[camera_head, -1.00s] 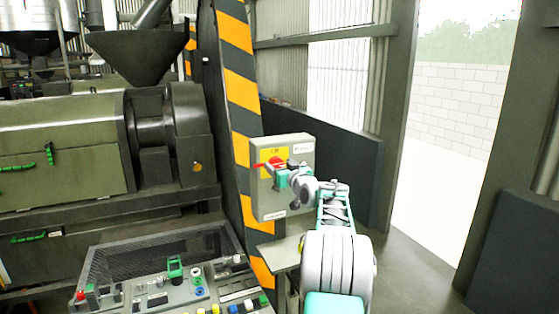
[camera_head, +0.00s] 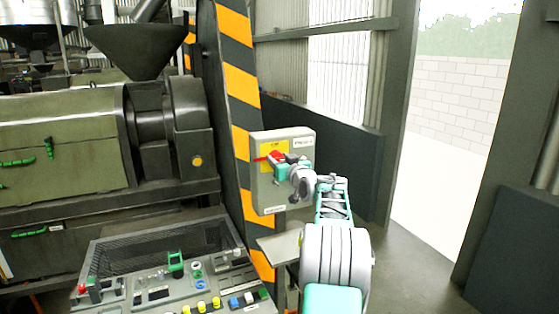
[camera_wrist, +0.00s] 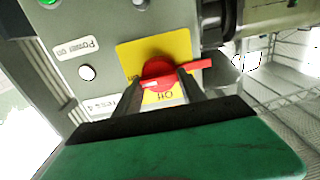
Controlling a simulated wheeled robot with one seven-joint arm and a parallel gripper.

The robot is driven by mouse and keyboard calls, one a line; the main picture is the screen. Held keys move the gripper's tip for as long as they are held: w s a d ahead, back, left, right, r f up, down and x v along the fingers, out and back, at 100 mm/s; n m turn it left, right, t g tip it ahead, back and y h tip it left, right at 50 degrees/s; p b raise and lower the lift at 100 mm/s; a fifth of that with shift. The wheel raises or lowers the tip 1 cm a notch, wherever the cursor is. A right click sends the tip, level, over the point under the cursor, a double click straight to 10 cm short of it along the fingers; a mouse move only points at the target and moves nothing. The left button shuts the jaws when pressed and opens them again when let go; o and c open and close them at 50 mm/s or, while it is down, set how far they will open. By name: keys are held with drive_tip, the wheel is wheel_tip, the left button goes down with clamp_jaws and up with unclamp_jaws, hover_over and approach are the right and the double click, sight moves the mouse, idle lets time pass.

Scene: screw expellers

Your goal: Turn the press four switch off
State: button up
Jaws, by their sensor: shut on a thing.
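The press four switch is a red rotary handle (camera_wrist: 160,72) on a yellow plate (camera_wrist: 181,44). It is mounted on a grey box (camera_head: 265,196) fixed at the striped post. In the wrist view the handle's long end points right, and "Off" lettering shows on the plate below it. My gripper (camera_wrist: 160,84) is shut on the red handle, one dark finger on each side of its hub. A "Power on" label (camera_wrist: 75,48) and a white lamp (camera_wrist: 87,72) sit beside the plate.
A black and yellow striped post (camera_head: 238,60) stands left of the box. A control desk (camera_head: 160,285) with several buttons is at the lower left. A green press (camera_head: 60,145) stands behind. A doorway (camera_head: 435,180) is open on the right.

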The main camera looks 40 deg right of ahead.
drive_tip(key=shift+f+b, duration=0.15)
drive_tip(key=shift+b, duration=0.4)
drive_tip(key=shift+c, duration=0.2)
drive_tip(key=shift+f+n+b, duration=0.2)
drive_tip(key=shift+n+b, duration=0.4)
drive_tip(key=shift+b, duration=0.45)
drive_tip(key=n+b, duration=0.2)
drive_tip(key=b, duration=0.2)
drive_tip(key=shift+f, duration=0.15)
drive_tip(key=n+b, duration=0.3)
drive_tip(key=b, duration=0.1)
drive_tip(key=shift+a+n, duration=0.15)
drive_tip(key=shift+n, duration=0.25)
drive_tip(key=n+b, duration=0.3)
drive_tip(key=n, duration=0.2)
drive_tip(key=shift+b, duration=0.4)
drive_tip(key=n+b, duration=0.1)
drive_tip(key=n, duration=0.4)
drive_tip(key=shift+a+r+n+b, duration=0.1)
drive_tip(key=shift+r+n+b, duration=0.1)
drive_tip(key=shift+n+b, duration=0.2)
drive_tip(key=o, duration=1.3)
